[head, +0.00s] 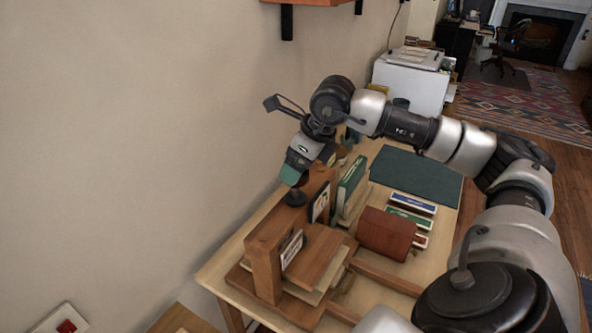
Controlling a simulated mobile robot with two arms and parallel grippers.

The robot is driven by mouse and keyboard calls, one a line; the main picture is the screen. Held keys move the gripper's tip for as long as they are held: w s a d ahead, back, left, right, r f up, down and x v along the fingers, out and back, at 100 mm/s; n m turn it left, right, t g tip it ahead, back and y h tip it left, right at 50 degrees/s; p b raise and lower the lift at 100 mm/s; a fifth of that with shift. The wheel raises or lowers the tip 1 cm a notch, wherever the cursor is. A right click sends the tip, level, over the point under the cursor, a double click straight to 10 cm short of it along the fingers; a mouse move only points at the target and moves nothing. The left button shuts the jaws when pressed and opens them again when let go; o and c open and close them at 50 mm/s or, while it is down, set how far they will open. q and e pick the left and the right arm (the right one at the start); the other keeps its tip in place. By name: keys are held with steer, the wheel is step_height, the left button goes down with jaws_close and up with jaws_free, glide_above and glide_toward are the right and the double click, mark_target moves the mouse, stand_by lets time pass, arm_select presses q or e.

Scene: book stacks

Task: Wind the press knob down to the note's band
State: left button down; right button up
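The wooden book press (264,262) stands near the table's wall-side edge, with an upright post and a top beam. A dark knob (295,198) sits on the beam. My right gripper (293,175) reaches in from the right and points down just over the knob, its teal-tipped end at or very near the knob's top. Whether its fingers are shut on the knob is too small to tell. A white card (291,247) is at the press's front and a dark-edged card (319,204) is on the beam; which is the note, and its band, I cannot read. My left gripper is out of view.
A green book (351,184) stands behind the press. A reddish-brown block (385,232), several small boxes (410,216) and a dark green mat (415,176) lie to the right on the table. The wall is close on the left. A shelf (305,2) hangs above.

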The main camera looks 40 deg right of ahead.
steer(key=v, duration=0.8)
steer(key=shift+r+b, duration=0.2)
steer(key=shift+b, duration=0.1)
